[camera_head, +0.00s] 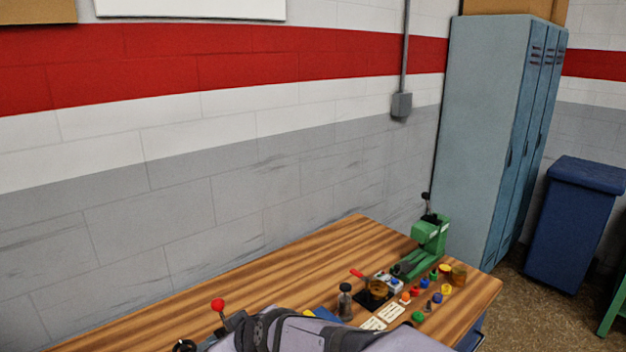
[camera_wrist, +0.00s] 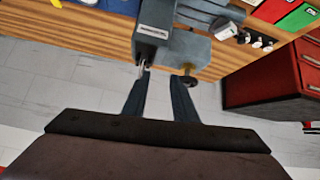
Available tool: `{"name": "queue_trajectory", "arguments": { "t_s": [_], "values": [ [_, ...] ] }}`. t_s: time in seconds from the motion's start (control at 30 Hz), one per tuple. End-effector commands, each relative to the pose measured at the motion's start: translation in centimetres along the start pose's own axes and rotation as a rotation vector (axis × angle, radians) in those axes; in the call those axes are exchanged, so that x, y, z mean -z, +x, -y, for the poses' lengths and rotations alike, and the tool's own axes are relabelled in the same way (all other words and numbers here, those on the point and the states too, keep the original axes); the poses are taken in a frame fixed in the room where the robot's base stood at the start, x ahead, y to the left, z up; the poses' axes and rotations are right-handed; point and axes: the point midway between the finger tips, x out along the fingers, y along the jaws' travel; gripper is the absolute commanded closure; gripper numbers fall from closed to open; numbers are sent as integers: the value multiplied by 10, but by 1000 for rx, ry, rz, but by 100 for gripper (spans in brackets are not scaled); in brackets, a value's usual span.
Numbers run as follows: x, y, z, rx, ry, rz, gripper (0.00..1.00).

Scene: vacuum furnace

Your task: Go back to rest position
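My gripper (camera_wrist: 160,90) shows in the wrist view with its two dark fingers apart. Only floor shows between them, so it is open and empty. The fingertips reach toward a grey device (camera_wrist: 182,48) with a pale label, at the edge of the wooden bench (camera_wrist: 85,30). I cannot tell whether they touch it. In the head view my arm crosses the bottom edge, and my gripper cannot be made out there. A vacuum furnace cannot be clearly picked out in either view.
The wooden bench (camera_head: 330,250) holds a green press (camera_head: 430,235), a bottle (camera_head: 345,302), small coloured parts and a red-knobbed lever (camera_head: 218,305). Lockers (camera_head: 485,130) and a blue bin (camera_head: 575,220) stand right. The wrist view shows a red drawer cabinet (camera_wrist: 262,85). The bench's back stretch is clear.

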Motion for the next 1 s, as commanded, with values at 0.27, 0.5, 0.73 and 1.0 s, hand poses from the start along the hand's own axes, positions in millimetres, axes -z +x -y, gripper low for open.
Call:
{"name": "queue_trajectory", "arguments": {
  "t_s": [0.27,0.5,0.73,1.0],
  "values": [
    [-170,-49,-85,-108,303,341,74],
    [-305,-107,-99,-218,621,604,74],
    [-374,-147,-87,-288,812,754,74],
    [-388,-157,-82,-307,858,790,74]
  ]
}}
